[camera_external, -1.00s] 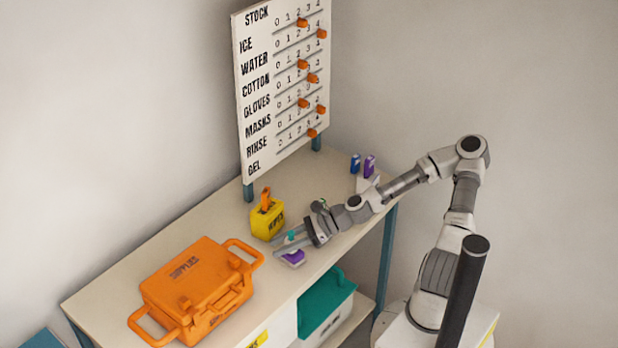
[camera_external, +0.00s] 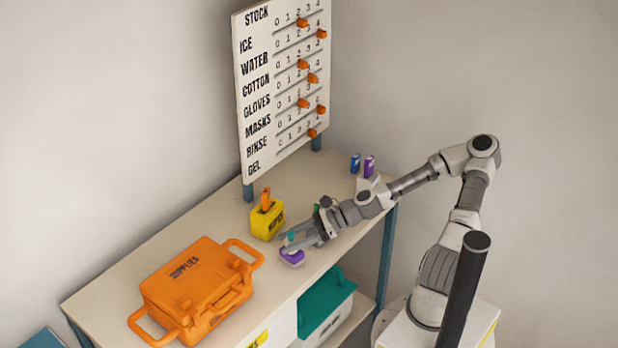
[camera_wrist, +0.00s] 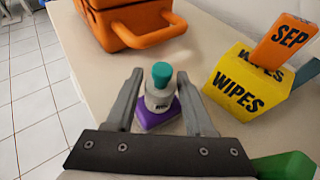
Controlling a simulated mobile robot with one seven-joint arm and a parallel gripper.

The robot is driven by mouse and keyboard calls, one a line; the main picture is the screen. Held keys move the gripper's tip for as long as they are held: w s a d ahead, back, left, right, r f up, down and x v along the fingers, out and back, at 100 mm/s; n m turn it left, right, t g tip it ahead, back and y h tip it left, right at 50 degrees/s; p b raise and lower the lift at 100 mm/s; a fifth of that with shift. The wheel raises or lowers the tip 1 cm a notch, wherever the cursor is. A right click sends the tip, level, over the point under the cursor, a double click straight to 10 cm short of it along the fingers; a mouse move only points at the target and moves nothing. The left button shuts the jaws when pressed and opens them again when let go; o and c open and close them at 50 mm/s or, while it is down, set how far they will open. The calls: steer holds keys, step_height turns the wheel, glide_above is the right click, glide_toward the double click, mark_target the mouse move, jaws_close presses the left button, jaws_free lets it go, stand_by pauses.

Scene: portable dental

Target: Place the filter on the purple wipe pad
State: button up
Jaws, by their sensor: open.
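A small pale grey, bottle-like piece with a teal top, which I take to be the filter (camera_wrist: 160,90), stands upright on the purple wipe pad (camera_wrist: 155,119) in the wrist view. In the external view the teal top (camera_external: 291,236) shows above the purple pad (camera_external: 292,258), near the table's front edge. My gripper (camera_wrist: 160,72) is open, with one finger on each side of the filter and visible gaps between. In the external view my gripper (camera_external: 287,247) is low over the table at the pad. The fingers partly cover the filter there.
A yellow WIPES box (camera_wrist: 243,85) with an orange SEP tag stands right of the pad in the wrist view. An orange supplies case (camera_external: 195,285) is at the table's left. A stock board (camera_external: 283,85) stands behind. A green thing (camera_wrist: 285,167) is close to my gripper.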

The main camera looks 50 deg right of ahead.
steer(key=p+v, duration=0.2)
steer(key=v, duration=0.7)
steer(key=shift+d+p, duration=0.15)
steer(key=shift+p, duration=0.25)
steer(key=shift+r, duration=0.1)
